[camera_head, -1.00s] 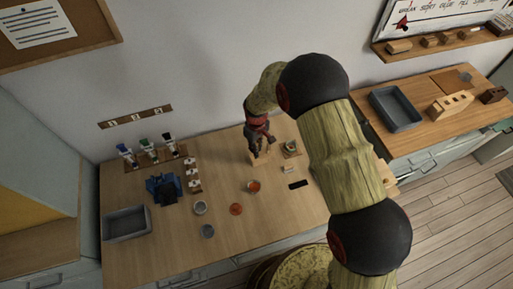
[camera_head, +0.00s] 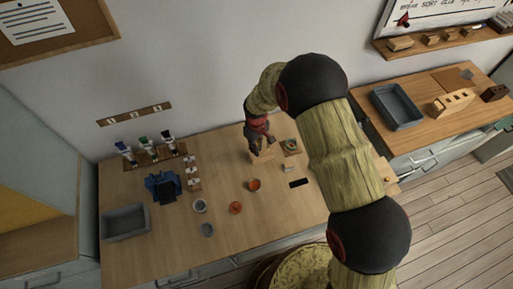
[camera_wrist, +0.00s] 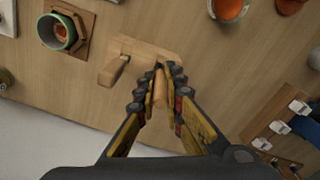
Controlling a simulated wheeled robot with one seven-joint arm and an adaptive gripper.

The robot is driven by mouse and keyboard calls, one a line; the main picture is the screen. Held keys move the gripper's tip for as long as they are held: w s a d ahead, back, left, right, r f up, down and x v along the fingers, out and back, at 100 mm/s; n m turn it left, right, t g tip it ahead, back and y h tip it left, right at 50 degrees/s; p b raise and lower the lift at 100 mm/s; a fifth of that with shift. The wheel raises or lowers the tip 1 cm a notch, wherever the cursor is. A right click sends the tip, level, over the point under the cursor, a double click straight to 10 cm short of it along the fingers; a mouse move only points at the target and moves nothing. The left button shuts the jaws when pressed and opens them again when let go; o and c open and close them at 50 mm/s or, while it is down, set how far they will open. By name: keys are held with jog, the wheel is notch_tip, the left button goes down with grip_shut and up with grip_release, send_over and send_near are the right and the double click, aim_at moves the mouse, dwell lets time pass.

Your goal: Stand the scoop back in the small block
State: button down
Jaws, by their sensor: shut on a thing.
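My gripper (camera_wrist: 158,86) is shut on a wooden handle (camera_wrist: 159,90), which looks like that of the scoop. The scoop's lower end is hidden in the wrist view. The small wooden block (camera_wrist: 148,47) lies just beyond the fingertips, and the handle overlaps its right part. I cannot tell whether the scoop is seated in it. A second wooden handle (camera_wrist: 114,71) sticks up at the block's left end. In the head view my gripper (camera_head: 256,151) is right over the block (camera_head: 264,157), hiding most of it.
A green-rimmed cup (camera_wrist: 58,33) on a wooden base stands close to the block. An orange-filled cup (camera_head: 254,185), a grey cup (camera_head: 208,230) and a black pad (camera_head: 299,183) lie nearer the front. A grey tray (camera_head: 125,223) is at the left.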

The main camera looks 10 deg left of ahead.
jog(key=shift+f+b, duration=0.8)
jog(key=shift+f, duration=0.3)
dwell(0.7)
jog(key=c, duration=1.8)
grip_release()
jog(key=shift+r, duration=0.1)
jog(key=shift+r+p, duration=1.35)
jog(key=shift+r, duration=1.1)
notch_tip(320, 180, up, 12)
